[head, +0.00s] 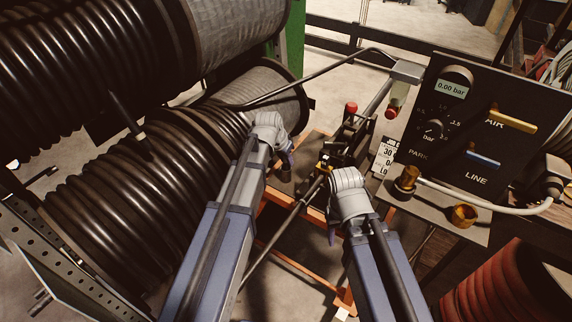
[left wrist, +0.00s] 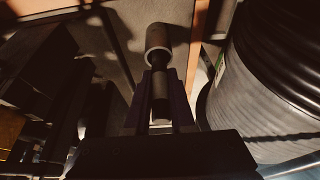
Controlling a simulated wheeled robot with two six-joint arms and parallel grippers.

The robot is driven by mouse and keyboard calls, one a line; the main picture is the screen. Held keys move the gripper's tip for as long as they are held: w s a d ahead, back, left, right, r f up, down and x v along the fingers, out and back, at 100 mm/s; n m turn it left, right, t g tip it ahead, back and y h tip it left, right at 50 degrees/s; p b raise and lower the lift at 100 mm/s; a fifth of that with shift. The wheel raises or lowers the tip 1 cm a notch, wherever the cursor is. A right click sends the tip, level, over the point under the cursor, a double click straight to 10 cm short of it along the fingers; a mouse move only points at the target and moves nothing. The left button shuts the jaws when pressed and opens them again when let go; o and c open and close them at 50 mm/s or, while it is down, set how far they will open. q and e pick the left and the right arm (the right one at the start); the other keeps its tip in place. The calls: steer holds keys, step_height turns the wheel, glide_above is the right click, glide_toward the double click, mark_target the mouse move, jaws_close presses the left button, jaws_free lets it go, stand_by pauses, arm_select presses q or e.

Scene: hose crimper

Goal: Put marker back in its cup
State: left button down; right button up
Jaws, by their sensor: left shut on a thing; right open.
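In the left wrist view my left gripper (left wrist: 160,112) is shut on a dark, slim cylinder, which I take to be the marker (left wrist: 160,90). A grey, round, open-ended cylinder, likely the cup (left wrist: 158,36), lies just beyond the marker's far end. I cannot tell whether the marker's tip is inside it or only in front of it. In the head view my left gripper (head: 289,160) is small and dark beside the orange-framed bench, and marker and cup are not clear there. My right gripper (head: 332,236) points down, mostly hidden by its own wrist.
Large black hose reels (head: 110,190) fill the left side. The crimper's metal lever and clamp (head: 350,140) stand between and beyond my arms. A black control panel (head: 465,125) with a gauge and brass fittings (head: 464,215) is at right. A red hose coil (head: 500,290) sits lower right.

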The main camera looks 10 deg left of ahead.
arm_select(q)
steer(key=shift+f, duration=0.2)
steer(key=c, duration=0.8)
jaws_free()
steer(key=shift+o, duration=0.2)
steer(key=shift+r, duration=0.1)
steer(key=shift+r, duration=0.2)
steer(key=p+v, duration=1.2)
steer(key=s+d+g+y, duration=0.1)
steer(key=s+d, duration=0.2)
steer(key=s, duration=0.3)
steer(key=s+d+f+g+y, duration=0.1)
steer(key=s+d+g, duration=0.1)
steer(key=s, duration=0.5)
steer(key=s+d+g+y, duration=0.1)
steer(key=s+d, duration=0.3)
steer(key=s, duration=0.3)
steer(key=shift+s+d+f+n+g+b, duration=0.15)
steer(key=shift+d+f+n+g+b, duration=0.15)
steer(key=shift+f, duration=0.1)
